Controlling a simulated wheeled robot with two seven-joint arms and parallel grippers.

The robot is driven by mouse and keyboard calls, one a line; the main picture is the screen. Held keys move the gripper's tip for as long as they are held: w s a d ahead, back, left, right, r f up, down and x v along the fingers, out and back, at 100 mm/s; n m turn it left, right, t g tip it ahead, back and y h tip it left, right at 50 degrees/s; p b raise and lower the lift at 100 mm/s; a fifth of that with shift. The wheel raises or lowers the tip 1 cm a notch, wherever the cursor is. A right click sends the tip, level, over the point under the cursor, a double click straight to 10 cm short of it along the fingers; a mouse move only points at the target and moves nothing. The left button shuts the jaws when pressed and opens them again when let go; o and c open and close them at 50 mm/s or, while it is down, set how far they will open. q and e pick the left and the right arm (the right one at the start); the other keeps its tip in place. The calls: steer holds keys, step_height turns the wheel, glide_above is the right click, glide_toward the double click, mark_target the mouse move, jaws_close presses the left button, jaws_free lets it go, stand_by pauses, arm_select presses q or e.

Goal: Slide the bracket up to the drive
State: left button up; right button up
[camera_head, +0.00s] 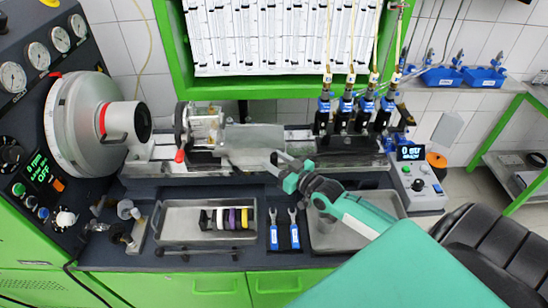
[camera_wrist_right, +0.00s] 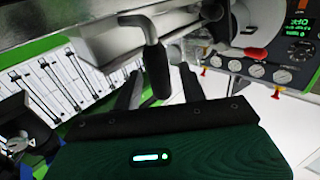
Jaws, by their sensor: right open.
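The bracket (camera_head: 204,128) is a metal fixture with an upright plate and a red-tipped lever, standing on the bench rail. A flat grey block (camera_head: 253,138) extends to its right. The drive (camera_head: 85,122), a big pale round housing with a dark-ended cylinder, stands left of the bracket, with a gap between them. My right gripper (camera_head: 277,164) is open at the right end of the grey block. In the right wrist view a dark handle (camera_wrist_right: 155,62) shows between the spread fingers of my right gripper (camera_wrist_right: 160,92). Whether they touch it is unclear. My left gripper is not in view.
A grey tray (camera_head: 172,232) with coloured rings and two blue-handled wrenches (camera_head: 283,232) lie in front. Several blue-bodied valves (camera_head: 345,108) stand at the rail's right. The control console (camera_head: 38,175) is at left, and a display box (camera_head: 415,182) at right.

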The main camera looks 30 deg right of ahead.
steer(key=shift+w+a, duration=0.15)
steer(key=shift+w, duration=0.3)
jaws_close()
